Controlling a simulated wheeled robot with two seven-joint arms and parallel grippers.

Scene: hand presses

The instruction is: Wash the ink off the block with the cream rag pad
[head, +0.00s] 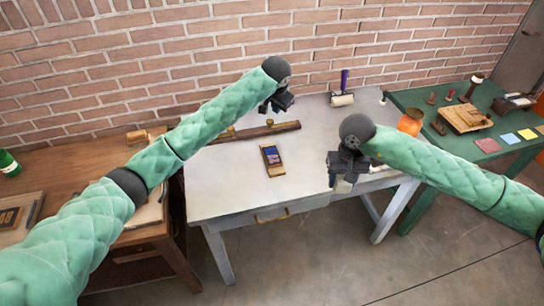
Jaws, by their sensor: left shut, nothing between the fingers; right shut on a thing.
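The block (272,160) lies on the pale grey table (235,183), left of its middle. Its upper part is dark blue-purple and its lower end is brownish with a pale patch. My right gripper (343,178) is to the right of the block, near the table's right front edge, shut on a small cream thing (343,187) that looks like the rag pad and is mostly hidden by the fingers. My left gripper (278,106) is shut and empty, above the back of the table and beyond the block.
A dark wooden bar (262,131) lies behind the block. A roller with a purple handle (343,88) stands at the back. An orange jar (410,122) is near the right edge. A green table (457,152) holds several tools; a brown bench is at left with a green bottle (8,163).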

